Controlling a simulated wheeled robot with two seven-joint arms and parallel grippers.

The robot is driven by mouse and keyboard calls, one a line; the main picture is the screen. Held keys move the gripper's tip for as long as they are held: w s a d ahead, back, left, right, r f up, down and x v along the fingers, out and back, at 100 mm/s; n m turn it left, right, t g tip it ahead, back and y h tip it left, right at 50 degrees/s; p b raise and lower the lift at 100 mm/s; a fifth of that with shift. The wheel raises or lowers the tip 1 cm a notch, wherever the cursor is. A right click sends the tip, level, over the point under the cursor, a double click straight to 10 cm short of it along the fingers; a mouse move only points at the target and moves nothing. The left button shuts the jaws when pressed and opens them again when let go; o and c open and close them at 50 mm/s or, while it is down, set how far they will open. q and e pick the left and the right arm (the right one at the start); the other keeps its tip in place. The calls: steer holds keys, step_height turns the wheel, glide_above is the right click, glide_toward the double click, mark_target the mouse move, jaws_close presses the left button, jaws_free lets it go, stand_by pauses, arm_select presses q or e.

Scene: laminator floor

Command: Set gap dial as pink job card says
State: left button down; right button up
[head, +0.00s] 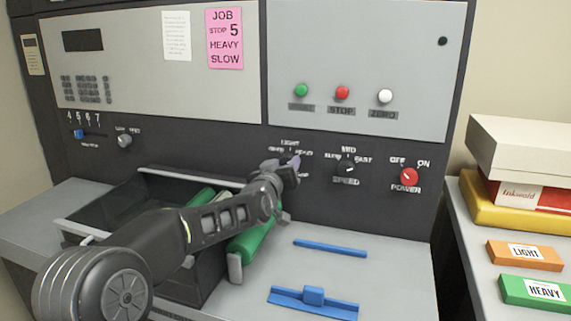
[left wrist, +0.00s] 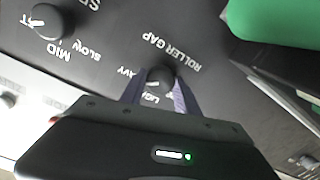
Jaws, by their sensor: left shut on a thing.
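The pink job card (head: 225,38) on the upper panel reads JOB, STOP 5, HEAVY, SLOW. My left gripper (head: 293,163) reaches the dark lower panel and covers most of the gap dial in the head view. In the left wrist view, the picture is upside down and the round black gap dial (left wrist: 161,79) sits between the two purple fingers (left wrist: 160,90), with ROLLER GAP lettered beside it. The fingers are shut on the dial. LIGHT and HEAVY labels are partly hidden by the fingers, and I cannot tell surely where its pointer stands. My right gripper is not in view.
The speed dial (head: 347,169) is close right, its white mark toward FAST. The red power knob (head: 409,176) is farther right. A blue slider (head: 79,134) stands near 5. A black bin (head: 150,195) with green items lies below my arm. Blue bars (head: 330,248) lie on the counter.

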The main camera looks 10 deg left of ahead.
arm_select(q)
steer(key=shift+f+m, duration=0.15)
steer(key=shift+m, duration=0.25)
steer(key=c, duration=0.9)
jaws_free()
steer(key=s, duration=0.7)
steer(key=shift+s+a+r+b, duration=0.15)
steer(key=shift+s+r+b, duration=0.1)
steer(key=shift+s+b, duration=0.2)
